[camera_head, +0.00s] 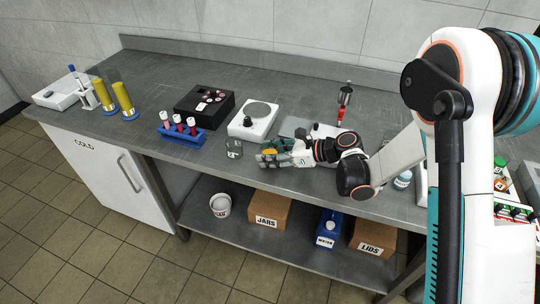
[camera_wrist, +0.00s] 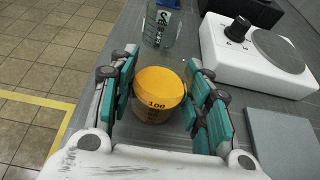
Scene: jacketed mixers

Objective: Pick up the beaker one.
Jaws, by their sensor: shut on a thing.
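My gripper (camera_head: 272,154) is low over the front of the bench. In the wrist view its teal-padded fingers (camera_wrist: 160,100) are shut on a round orange-yellow container (camera_wrist: 160,84) marked "100", one finger on each side. Its lower part is in shade, and I cannot tell whether it touches the bench. A clear glass beaker (camera_wrist: 160,26) with a dark printed label stands upright just beyond it, apart from the fingers. In the head view this clear beaker (camera_head: 234,148) is left of my gripper. No marking "one" is readable on either vessel.
A white stirrer (camera_head: 253,120) with a round plate stands behind the clear beaker. A grey plate (camera_wrist: 285,142) lies right of my gripper. The bench edge is close in front.

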